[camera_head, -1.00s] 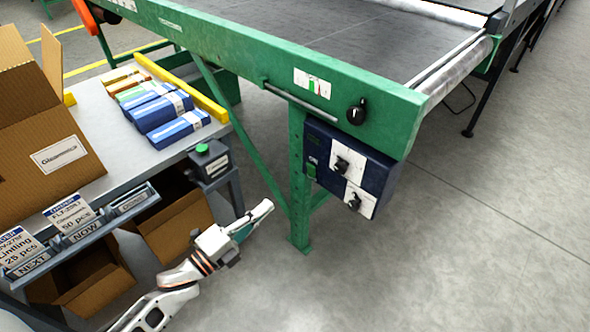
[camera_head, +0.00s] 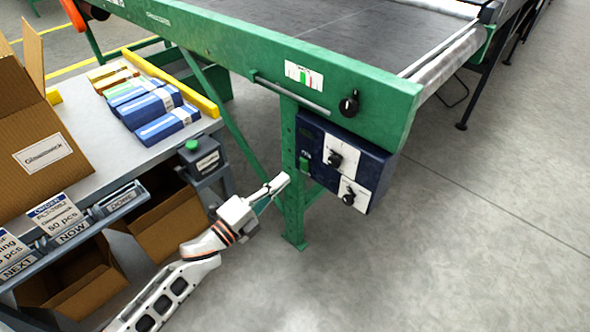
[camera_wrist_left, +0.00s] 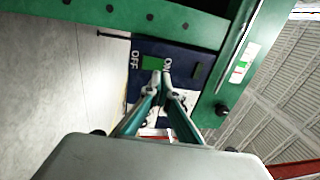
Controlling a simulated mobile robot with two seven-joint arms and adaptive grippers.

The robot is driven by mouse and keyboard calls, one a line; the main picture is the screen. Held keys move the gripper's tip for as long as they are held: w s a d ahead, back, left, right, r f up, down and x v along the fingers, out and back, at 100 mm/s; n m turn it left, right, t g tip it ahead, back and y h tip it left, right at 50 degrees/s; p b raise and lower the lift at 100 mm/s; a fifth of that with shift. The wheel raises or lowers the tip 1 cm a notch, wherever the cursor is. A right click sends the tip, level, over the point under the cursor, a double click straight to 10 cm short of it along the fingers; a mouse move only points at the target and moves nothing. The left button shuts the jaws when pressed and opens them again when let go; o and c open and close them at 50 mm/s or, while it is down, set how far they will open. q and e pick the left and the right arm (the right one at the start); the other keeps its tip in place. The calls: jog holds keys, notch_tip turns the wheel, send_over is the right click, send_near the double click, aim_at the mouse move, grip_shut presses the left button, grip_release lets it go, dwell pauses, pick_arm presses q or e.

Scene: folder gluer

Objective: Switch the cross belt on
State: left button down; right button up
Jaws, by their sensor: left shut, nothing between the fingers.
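The cross belt (camera_head: 370,35) is a dark belt in a green frame. A dark blue control box (camera_head: 375,168) hangs under its near corner, with two black knobs on white plates. On the box's left end is a small green switch (camera_head: 306,161). The left wrist view shows the switch (camera_wrist_left: 153,62) between the words OFF and ON. My left gripper (camera_head: 284,181) is shut and empty, just left of the box in front of the green leg. In the left wrist view its fingertips (camera_wrist_left: 161,80) point at the switch and partly overlap its lower edge; contact cannot be told.
A green leg (camera_head: 292,215) stands beside the box. Another black knob (camera_head: 349,103) sits on the green frame above. The floor at right is clear.

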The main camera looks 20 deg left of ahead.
aim_at(302, 162)
pick_arm(q)
jog(key=x, duration=0.5)
jog(key=shift+f+b, duration=0.1)
jog(key=shift+b, duration=0.25)
jog(key=shift+w+d, duration=0.1)
jog(key=shift+w, duration=0.1)
pick_arm(e)
jog(key=shift+s+a+m, duration=0.25)
jog(key=shift+a+m, duration=0.35)
jog(key=shift+a, duration=0.1)
pick_arm(q)
jog(key=shift+w+r, duration=0.3)
jog(key=shift+r, duration=0.15)
jog(key=shift+w+d+p, duration=0.1)
jog(key=shift+p, duration=0.2)
jog(key=shift+f, duration=0.15)
pick_arm(e)
jog(key=shift+w+d+n, duration=0.15)
jog(key=shift+d+n, duration=0.15)
